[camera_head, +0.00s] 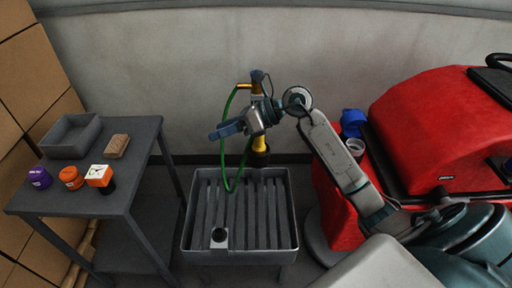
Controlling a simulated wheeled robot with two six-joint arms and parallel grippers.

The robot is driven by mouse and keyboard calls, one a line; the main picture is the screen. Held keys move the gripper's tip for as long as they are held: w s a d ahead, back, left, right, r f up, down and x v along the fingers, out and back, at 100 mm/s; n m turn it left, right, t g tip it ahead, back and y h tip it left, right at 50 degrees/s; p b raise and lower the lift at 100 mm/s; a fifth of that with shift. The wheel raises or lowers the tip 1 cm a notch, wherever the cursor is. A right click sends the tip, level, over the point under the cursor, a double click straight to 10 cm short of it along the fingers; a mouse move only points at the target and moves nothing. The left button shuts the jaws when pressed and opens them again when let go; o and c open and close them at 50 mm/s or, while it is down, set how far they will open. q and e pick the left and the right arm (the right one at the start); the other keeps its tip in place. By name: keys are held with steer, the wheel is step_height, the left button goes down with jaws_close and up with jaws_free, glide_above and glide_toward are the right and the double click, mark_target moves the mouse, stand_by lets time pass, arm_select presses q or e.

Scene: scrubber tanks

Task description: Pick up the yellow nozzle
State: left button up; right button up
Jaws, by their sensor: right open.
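The yellow nozzle (261,142) hangs upright over the back of the grey slatted basin, its dark end pointing down. Its upper part is hidden behind my right gripper. A green hose (229,108) loops from a brass tap (244,86) on the wall down towards the basin. My right gripper (228,129) is in front of the nozzle's upper part, open, with its blue fingers pointing left. I cannot tell whether it touches the nozzle or the hose. My left gripper is not in view.
The grey basin (187,220) has a small pale block with a round dark hole in it. A dark table (130,140) at left bears a grey tray (72,150), a brush (117,146) and several coloured caps. A red scrubber machine (430,120) with a blue cap stands at right.

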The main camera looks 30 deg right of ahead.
steer(key=d+g+h, duration=0.1)
steer(key=d+h, duration=0.4)
steer(key=d, duration=0.2)
steer(key=g+h+b, duration=0.2)
steer(key=h+b, duration=0.2)
glide_above(259, 144)
steer(key=d, duration=0.2)
steer(key=x, duration=0.3)
steer(key=s+d+x, duration=0.1)
steer(key=x, duration=0.1)
steer(key=shift+w+a+f, duration=0.1)
steer(key=shift+a+f, duration=0.05)
steer(key=shift+f, duration=0.4)
steer(key=shift+b+x, duration=0.7)
steer(key=shift+x, duration=0.55)
steer(key=shift+p+x, duration=0.6)
steer(key=shift+x, duration=0.15)
steer(key=shift+w+f, duration=0.15)
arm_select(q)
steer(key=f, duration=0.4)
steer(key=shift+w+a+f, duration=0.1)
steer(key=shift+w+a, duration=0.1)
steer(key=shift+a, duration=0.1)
arm_select(e)
steer(key=c, duration=1.1)
steer(key=shift+t, duration=0.3)
